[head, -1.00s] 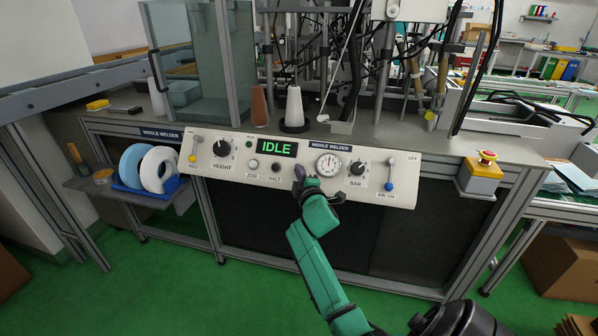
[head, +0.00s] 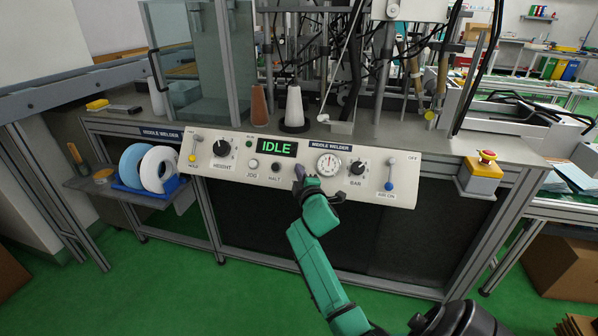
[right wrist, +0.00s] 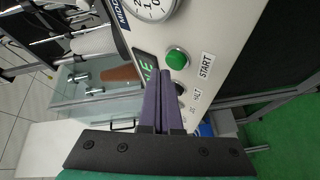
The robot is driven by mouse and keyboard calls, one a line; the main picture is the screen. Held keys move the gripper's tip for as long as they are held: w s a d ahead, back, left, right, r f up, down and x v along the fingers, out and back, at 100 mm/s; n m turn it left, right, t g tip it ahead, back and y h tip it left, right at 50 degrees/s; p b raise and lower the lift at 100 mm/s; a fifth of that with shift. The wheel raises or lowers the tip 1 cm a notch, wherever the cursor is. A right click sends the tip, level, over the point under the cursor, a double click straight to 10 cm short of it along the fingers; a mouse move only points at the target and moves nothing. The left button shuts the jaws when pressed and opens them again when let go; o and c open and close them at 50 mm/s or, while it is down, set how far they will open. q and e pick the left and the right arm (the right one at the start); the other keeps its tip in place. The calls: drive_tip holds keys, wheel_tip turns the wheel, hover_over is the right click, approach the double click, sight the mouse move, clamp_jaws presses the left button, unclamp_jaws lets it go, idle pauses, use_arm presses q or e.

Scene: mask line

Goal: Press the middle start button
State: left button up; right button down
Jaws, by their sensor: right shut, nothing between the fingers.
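The middle welder's control panel (head: 230,177) faces me with a lit green display reading IDLE (head: 276,147). The green START button (right wrist: 177,59) shows clearly in the right wrist view, with its label beside it. In the head view my right gripper and hand cover the place of this button. My right gripper (head: 299,171) is shut and empty, its fingers pointing at the panel. In the right wrist view the closed fingertips (right wrist: 159,73) are just below and left of the green button; I cannot tell how far they are from the panel surface. My left gripper is not in view.
The HALT button (head: 275,168) and JOG button (head: 253,164) lie left of the right gripper. A gauge (head: 328,164) and the BAR knob (head: 357,168) lie right of it. A red emergency stop (head: 487,156) is farther right. Green floor lies in front.

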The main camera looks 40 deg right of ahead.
drive_tip(key=shift+w+d+f, duration=0.15)
drive_tip(key=shift+d+f, duration=0.05)
drive_tip(key=shift+w+d+f+b, duration=0.2)
drive_tip(key=shift+d+f+b, duration=0.1)
drive_tip(key=shift+b, duration=0.1)
idle(0.7)
drive_tip(key=shift+r, duration=0.1)
drive_tip(key=shift+s+a+r+p, duration=0.4)
drive_tip(key=shift+a+r+p, duration=0.1)
drive_tip(key=shift+p, duration=0.2)
